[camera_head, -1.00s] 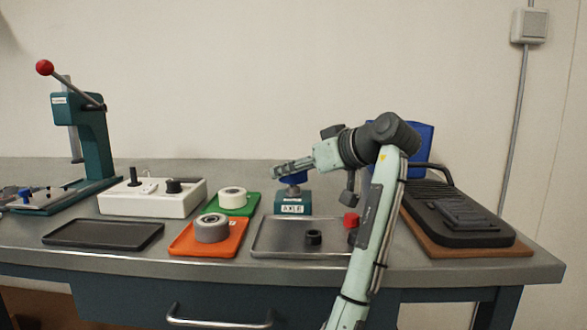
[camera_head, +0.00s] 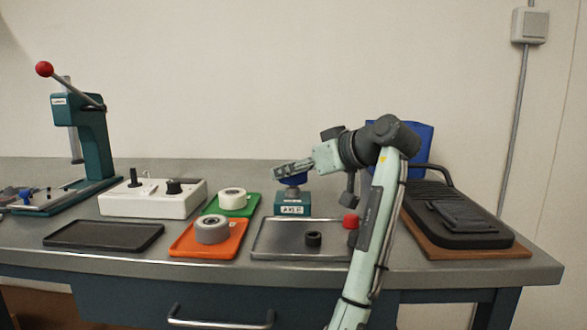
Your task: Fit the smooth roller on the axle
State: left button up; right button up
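A white roller (camera_head: 232,194) stands on the green tray (camera_head: 247,208). A wider grey roller (camera_head: 212,229) stands on the orange tray (camera_head: 228,251). Which one is the smooth roller I cannot tell for certain. The teal block labelled AXLE (camera_head: 292,204) stands behind the grey metal tray. A blue part (camera_head: 294,180) sits at the top of the block, directly under my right gripper (camera_head: 281,171). The gripper hides much of the blue part and the axle. Its fingers are too small and overlapped to tell their opening. My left gripper is not in view.
The grey metal tray (camera_head: 268,249) holds a black ring (camera_head: 313,239) and a red part (camera_head: 351,221) beside my arm. An empty dark tray (camera_head: 104,236), a white control box (camera_head: 152,198) and a teal lever press (camera_head: 92,140) stand left. A black device (camera_head: 457,217) stands right.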

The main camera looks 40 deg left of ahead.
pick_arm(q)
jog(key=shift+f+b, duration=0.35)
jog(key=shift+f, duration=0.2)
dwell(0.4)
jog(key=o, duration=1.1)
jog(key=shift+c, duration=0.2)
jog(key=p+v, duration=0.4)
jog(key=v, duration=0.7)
